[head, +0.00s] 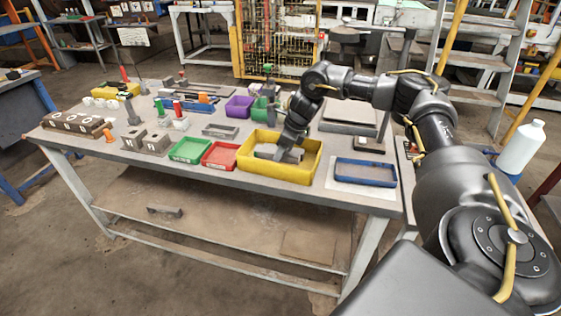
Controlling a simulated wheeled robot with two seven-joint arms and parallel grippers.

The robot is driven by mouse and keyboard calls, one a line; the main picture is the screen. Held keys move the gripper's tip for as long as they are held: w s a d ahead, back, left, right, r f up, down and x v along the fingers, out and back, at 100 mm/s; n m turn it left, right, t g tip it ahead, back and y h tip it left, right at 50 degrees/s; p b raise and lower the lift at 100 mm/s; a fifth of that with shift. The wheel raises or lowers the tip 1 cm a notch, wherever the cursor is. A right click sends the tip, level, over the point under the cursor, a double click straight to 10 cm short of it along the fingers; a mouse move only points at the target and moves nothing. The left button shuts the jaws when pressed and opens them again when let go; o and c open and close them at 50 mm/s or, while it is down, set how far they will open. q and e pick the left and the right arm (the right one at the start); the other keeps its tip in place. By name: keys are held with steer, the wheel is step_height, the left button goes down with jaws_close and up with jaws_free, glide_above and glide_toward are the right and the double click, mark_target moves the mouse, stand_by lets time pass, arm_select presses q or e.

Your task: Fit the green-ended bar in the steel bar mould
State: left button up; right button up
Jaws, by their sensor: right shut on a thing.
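My right gripper (283,153) reaches down into the yellow bin (245,168) at the front right of the bench. It is shut on a grey piece (264,152) low inside the bin. The piece's ends are too small and partly hidden, so I cannot tell if one is green. A small grey, shallow rectangular frame (220,131) lies on the bench behind the red tray and may be the steel bar mould; I cannot be sure. My left gripper is not in view.
Green (190,151) and red (220,155) trays stand left of the yellow bin. A blue tray (366,172) on a pale sheet lies to its right. Grey blocks (147,141) and a holed brown block (78,123) stand left. A white bottle (521,146) stands far right.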

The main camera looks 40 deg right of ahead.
mark_target(281, 161)
step_height(281, 161, down, 4)
steer(key=shift+r+p, duration=0.25)
steer(key=shift+p, duration=0.4)
steer(key=shift+f, duration=0.5)
steer(key=shift+f, duration=0.2)
steer(key=o, duration=1.2)
steer(key=shift+c, duration=0.2)
